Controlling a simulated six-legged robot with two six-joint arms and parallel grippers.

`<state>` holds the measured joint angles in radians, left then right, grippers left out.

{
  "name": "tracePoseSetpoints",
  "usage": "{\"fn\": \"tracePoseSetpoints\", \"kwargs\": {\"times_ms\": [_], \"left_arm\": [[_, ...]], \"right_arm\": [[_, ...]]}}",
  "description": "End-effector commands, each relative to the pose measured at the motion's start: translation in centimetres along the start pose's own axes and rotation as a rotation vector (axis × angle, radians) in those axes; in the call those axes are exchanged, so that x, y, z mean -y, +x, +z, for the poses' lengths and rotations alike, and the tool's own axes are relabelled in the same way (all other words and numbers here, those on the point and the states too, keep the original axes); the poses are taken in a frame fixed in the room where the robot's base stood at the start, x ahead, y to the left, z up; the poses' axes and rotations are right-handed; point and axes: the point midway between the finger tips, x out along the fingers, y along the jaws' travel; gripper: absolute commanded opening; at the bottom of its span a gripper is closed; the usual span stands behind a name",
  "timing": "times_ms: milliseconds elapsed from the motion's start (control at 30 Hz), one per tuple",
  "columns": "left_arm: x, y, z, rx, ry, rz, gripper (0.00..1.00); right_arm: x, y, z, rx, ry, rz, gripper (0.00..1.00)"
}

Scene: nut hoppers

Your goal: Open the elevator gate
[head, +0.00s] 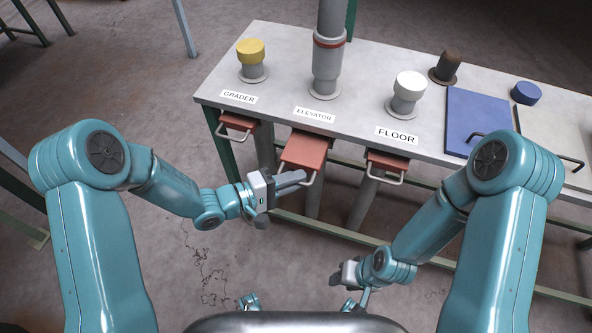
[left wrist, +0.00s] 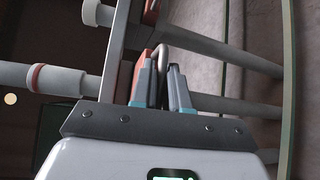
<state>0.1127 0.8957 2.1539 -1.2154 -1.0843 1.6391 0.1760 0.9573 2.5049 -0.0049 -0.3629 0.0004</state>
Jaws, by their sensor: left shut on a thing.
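The elevator gate (head: 304,150) is a red plate under the table edge, below the ELEVATOR label (head: 314,115). It sticks out farther than the red grader gate (head: 237,119) and floor gate (head: 388,161). My left gripper (head: 298,179) is at its front and shut on its grey bar handle. The left wrist view shows the handle (left wrist: 180,36) running between the two fingers (left wrist: 162,88). Part of the handle is hidden by the fingers. My right gripper (head: 346,274) hangs low in front of the table, away from the gates; its finger gap is unclear.
The table (head: 290,75) carries a yellow-capped stub (head: 251,52), a tall grey pipe (head: 328,60), a white-capped stub (head: 409,86) and a brown stub (head: 446,67). A blue panel (head: 475,115) lies at right. Table legs and a low rail stand below. The floor in front is clear.

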Motion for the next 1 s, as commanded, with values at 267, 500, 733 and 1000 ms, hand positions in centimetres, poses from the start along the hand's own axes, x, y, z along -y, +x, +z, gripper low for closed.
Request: {"fn": "tracePoseSetpoints", "kwargs": {"times_ms": [267, 500, 733, 1000], "left_arm": [[-0.15, 0.14, -0.19, 0.000, 0.003, 0.004, 0.00], [-0.20, 0.26, -0.31, -0.001, 0.003, 0.004, 0.33], [-0.19, 0.22, -0.26, 0.000, 0.003, 0.004, 0.33], [-0.23, -0.50, -0.33, -0.002, 0.002, 0.004, 0.33]], "right_arm": [[0.02, -0.06, 0.00, 0.000, 0.000, 0.000, 0.43], [0.02, -0.06, 0.00, 0.000, 0.000, 0.000, 0.43], [0.02, -0.06, 0.00, 0.000, 0.000, 0.000, 0.43], [0.06, -0.16, 0.00, 0.000, 0.000, 0.000, 0.43]]}}
